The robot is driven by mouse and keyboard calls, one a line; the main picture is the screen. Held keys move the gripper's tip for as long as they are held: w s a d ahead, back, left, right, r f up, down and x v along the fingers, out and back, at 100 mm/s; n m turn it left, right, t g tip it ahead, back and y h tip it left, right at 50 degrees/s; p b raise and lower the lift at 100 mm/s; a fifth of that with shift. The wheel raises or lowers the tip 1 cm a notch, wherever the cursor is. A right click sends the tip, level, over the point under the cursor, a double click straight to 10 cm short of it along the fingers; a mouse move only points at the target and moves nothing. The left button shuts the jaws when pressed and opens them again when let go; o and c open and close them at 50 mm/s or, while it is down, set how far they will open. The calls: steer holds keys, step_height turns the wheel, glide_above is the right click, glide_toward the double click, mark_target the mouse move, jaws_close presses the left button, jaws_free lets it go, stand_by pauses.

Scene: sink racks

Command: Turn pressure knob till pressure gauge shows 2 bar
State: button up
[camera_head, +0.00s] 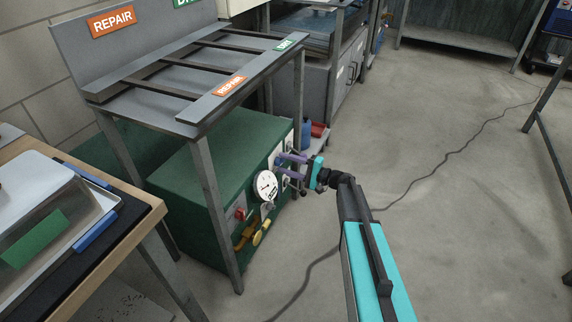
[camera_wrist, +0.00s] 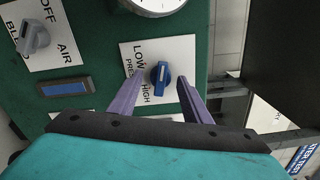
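The pressure knob (camera_wrist: 161,74) is a round blue knob on a white plate with the words LOW and HIGH, on the green panel in the wrist view. My gripper (camera_wrist: 158,88) has its two purple fingers apart, one on each side of the knob in that view, with nothing held. I cannot tell whether the fingertips touch it. In the head view my gripper (camera_head: 281,164) is at the front of the green cabinet (camera_head: 222,165). The pressure gauge (camera_head: 266,186) is a white dial left of the gripper; its reading is too small to tell. Its lower rim (camera_wrist: 158,6) shows in the wrist view.
A grey knob (camera_wrist: 35,38) by the words OFF, BLEED and AIR sits left on the panel, above a blue rectangular part (camera_wrist: 63,87). A grey rack (camera_head: 208,107) stands over the cabinet; its leg is near the panel.

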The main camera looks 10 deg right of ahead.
steer(key=shift+d, duration=0.15)
steer(key=p+v, duration=0.2)
steer(key=v, duration=1.1)
steer(key=shift+s+d, duration=0.2)
steer(key=shift+s, duration=0.05)
stand_by(0.4)
steer(key=s+a+f+n+g+h+p, duration=0.2)
steer(key=s+a+f+g+p, duration=0.3)
steer(key=s+a, duration=0.5)
steer(key=s+a+f+n+g+h+p, duration=0.2)
steer(key=s+a+f+g+p, duration=0.35)
steer(key=s, duration=0.65)
steer(key=s+d+r+n+g+h+p, duration=0.2)
steer(key=s+h+p, duration=0.3)
steer(key=s, duration=0.7)
steer(key=s+d+r+n+g+h+p, duration=0.2)
steer(key=s+r+n+g+h+p, duration=0.1)
steer(key=s, duration=1)
steer(key=n+h+p, duration=0.1)
steer(key=h+p, duration=0.1)
steer(key=p, duration=0.1)
steer(key=shift+r+h+p, duration=0.3)
steer(key=shift+p, duration=0.05)
steer(key=shift+w+d+g, duration=0.1)
steer(key=shift+g, duration=0.15)
